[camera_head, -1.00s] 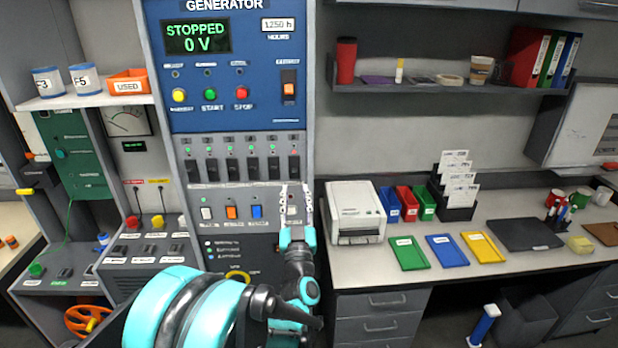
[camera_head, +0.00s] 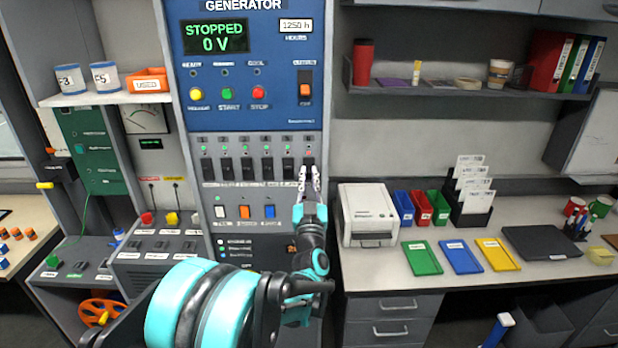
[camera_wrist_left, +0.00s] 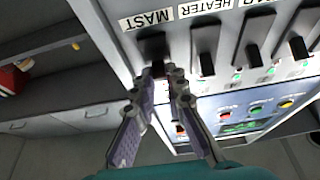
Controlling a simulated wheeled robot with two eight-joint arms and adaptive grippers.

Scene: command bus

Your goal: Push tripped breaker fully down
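A row of black breakers sits on the grey panel under the blue generator panel. The rightmost breaker (camera_head: 308,162), with a red light above it, is partly covered by my left gripper. In the upside-down left wrist view it is the black lever (camera_wrist_left: 152,46) beside the MAST label; whether it is up or down is hard to tell. My left gripper (camera_head: 309,174) points up at its lower part. In the wrist view its fingertips (camera_wrist_left: 162,75) overlap the lever's end; contact cannot be told. The fingers are close together with a narrow gap. My right gripper is not in view.
Neighbouring breakers (camera_head: 288,169) with green lights are close on the left. White, orange and blue switches (camera_head: 245,212) are below. A white printer (camera_head: 367,216) and coloured trays stand on the counter to the right.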

